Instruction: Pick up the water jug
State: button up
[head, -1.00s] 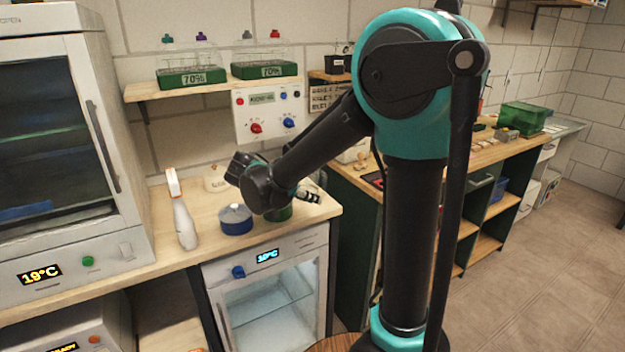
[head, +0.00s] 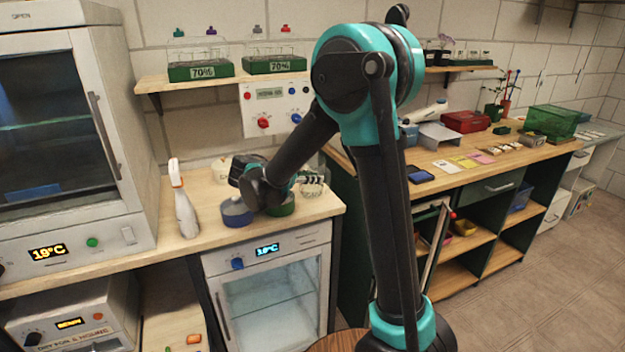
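My gripper (head: 312,179) is over the wooden counter (head: 215,245), reaching right from the end of my bent arm. Its fingers are small in the view, and I cannot tell whether they are open or shut. A pale, see-through vessel (head: 313,190) shows at and just below the fingers. It may be the water jug, but it is too small and partly covered to be sure, and I cannot tell whether the fingers touch it. No other thing in view is plainly a water jug.
A white spray bottle (head: 185,212), a blue round tin (head: 236,214) and a green round tin (head: 283,207) stand on the counter near my arm. A shelf (head: 160,83) with two green racks is above. A large cabinet (head: 130,190) stands left. The floor at right is clear.

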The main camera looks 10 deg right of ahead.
aim_at(329, 176)
jog(key=shift+x, duration=3.65)
grip_shut()
